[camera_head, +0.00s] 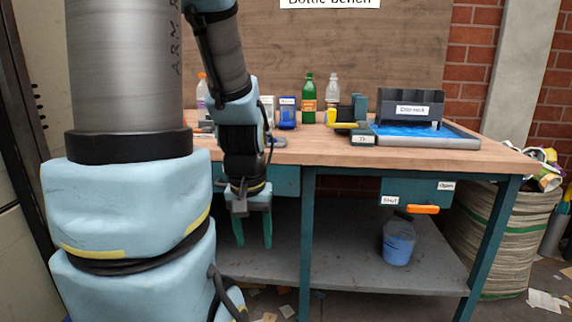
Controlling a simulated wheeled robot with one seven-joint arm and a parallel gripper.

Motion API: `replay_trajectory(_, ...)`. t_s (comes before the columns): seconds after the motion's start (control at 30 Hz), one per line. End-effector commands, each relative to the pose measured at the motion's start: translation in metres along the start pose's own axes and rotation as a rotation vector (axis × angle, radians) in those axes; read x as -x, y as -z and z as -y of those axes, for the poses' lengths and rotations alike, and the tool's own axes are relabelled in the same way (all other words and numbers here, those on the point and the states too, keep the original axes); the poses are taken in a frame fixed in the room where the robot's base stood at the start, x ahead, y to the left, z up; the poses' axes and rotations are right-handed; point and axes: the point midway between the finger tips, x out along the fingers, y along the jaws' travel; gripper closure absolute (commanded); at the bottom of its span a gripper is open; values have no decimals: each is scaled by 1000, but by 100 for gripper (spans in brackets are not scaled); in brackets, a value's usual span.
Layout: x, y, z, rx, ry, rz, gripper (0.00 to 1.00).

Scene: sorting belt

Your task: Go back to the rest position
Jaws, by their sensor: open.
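My gripper (254,232) hangs at the end of my arm in front of the bench, pointing down below the level of the bench top. Its two green fingers are apart, with nothing visible between them. My arm fills the left side of the view and hides part of the bench and its left end.
The wooden bench (330,151) holds several bottles, a yellow-and-dark tool (347,112) and a drip rack (410,108) on a blue tray. A blue bucket (398,243) stands on the lower shelf. A full bin (504,237) stands right.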

Motion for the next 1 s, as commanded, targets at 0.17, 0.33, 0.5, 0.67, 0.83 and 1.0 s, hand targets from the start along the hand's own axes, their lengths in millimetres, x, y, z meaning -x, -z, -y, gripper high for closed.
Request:
replay_trajectory(0.17,75,10,0,0,0,0,41)
replay_trajectory(0.33,128,18,0,0,0,0,41)
replay_trajectory(0.5,174,24,-1,0,0,0,41)
replay_trajectory(0.67,197,28,-1,0,0,0,41)
replay_trajectory(0.83,201,28,-1,0,0,0,41)
replay_trajectory(1.0,200,28,-1,0,0,0,41)
